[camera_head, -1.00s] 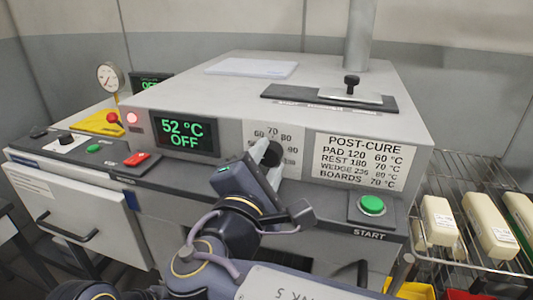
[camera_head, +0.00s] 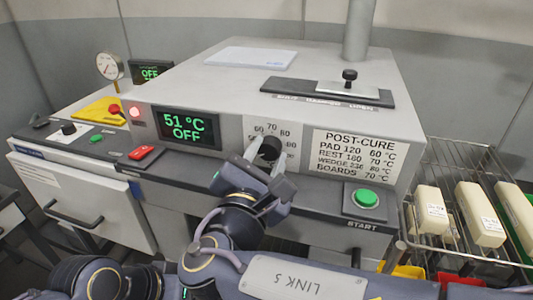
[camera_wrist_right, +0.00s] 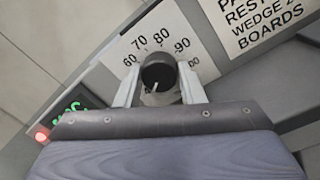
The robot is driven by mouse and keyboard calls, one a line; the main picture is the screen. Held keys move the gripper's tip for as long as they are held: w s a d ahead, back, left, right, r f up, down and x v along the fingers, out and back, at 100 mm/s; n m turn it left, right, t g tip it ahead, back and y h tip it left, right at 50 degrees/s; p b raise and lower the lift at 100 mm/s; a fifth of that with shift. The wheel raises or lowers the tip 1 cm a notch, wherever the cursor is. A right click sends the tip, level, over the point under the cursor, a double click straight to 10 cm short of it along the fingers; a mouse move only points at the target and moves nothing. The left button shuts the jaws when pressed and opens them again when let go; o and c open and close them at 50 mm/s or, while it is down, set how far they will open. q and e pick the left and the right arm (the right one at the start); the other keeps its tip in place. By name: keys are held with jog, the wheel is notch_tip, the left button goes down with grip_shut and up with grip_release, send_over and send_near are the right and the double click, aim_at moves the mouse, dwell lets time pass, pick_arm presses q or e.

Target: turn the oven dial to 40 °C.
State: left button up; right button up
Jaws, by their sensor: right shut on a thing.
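The oven dial (camera_head: 268,148) is a black round knob on a white scale plate, with 60, 70, 80 and other numbers around it. It also shows in the right wrist view (camera_wrist_right: 158,70), where a pale pointer mark is on its lower part. My right gripper (camera_head: 264,160) is shut on the dial, one finger on each side of it, as the right wrist view shows (camera_wrist_right: 160,88). The lower scale numbers are hidden behind the gripper. The oven display (camera_head: 187,129) reads 51 °C OFF. My left gripper cannot be made out.
A POST-CURE sign (camera_head: 352,158) is right of the dial. A green START button (camera_head: 365,198) sits on the ledge below it. A red switch (camera_head: 146,152) is at left. A wire rack (camera_head: 450,155) with pale blocks stands at the right.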

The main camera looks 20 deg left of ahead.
jog(key=shift+f, duration=0.1)
jog(key=o, duration=1)
jog(key=shift+s, duration=0.15)
jog(key=s+b, duration=0.1)
jog(key=s, duration=0.6)
jog(key=shift+s+f, duration=0.15)
jog(key=shift+s, duration=0.15)
